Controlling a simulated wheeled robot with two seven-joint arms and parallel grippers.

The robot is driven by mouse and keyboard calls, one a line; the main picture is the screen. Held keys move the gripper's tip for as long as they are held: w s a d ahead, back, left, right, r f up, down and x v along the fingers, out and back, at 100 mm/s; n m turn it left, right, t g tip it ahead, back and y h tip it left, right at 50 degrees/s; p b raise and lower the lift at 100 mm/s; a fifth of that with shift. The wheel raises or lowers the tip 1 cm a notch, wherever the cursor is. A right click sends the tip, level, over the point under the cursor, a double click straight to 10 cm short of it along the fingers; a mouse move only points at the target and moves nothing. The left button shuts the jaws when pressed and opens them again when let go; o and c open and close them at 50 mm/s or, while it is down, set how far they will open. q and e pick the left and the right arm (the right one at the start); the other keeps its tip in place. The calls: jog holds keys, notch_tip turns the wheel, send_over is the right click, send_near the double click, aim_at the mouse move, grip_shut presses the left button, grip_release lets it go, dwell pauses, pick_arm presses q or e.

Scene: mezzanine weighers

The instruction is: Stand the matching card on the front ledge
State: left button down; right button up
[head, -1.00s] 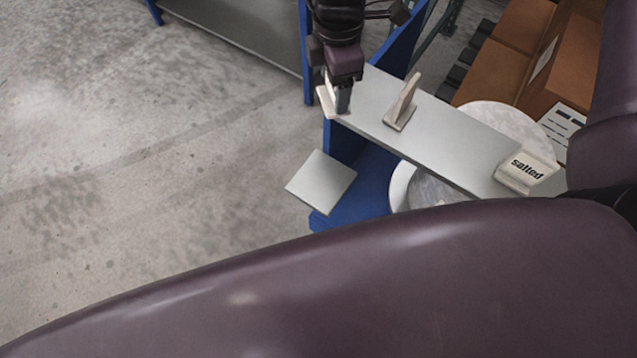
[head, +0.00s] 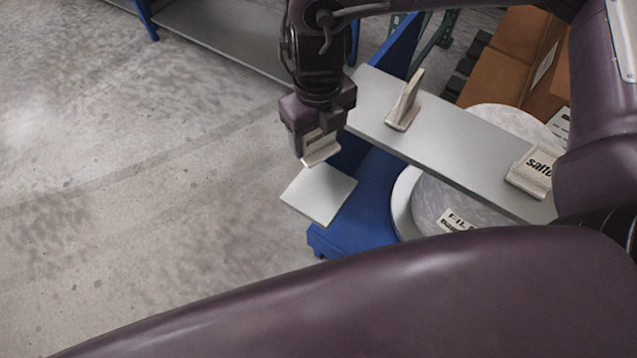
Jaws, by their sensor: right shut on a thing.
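My right gripper (head: 314,135) points down and is shut on a pale card (head: 321,152). The card is just above the back edge of a small grey front ledge (head: 318,196); I cannot tell whether it touches. The held card's wording is not readable. A second card (head: 404,106) stands on the long grey shelf (head: 448,142), seen almost edge-on, its wording hidden. A third card marked "salted" (head: 532,172) stands at the shelf's right end, partly covered by my arm. A label (head: 455,219) starting "FIL" shows on a round whitish container (head: 437,200) below the shelf. My left gripper is not in view.
A blue frame (head: 368,205) carries the shelf and ledge. Brown boxes (head: 522,45) stand behind at the upper right. Another grey shelf (head: 225,35) is at the top. The concrete floor (head: 130,180) on the left is clear.

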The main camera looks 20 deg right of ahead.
aim_at(319, 148)
notch_tip(319, 148, down, 13)
jog(key=shift+b, duration=1)
jog(key=shift+f+b, duration=0.5)
jog(key=shift+f, duration=1.45)
jog(key=shift+f, duration=0.1)
jog(key=o, duration=1)
jog(key=shift+r, duration=0.2)
notch_tip(319, 148, up, 12)
jog(key=shift+f+p, duration=0.1)
jog(key=shift+p, duration=1.05)
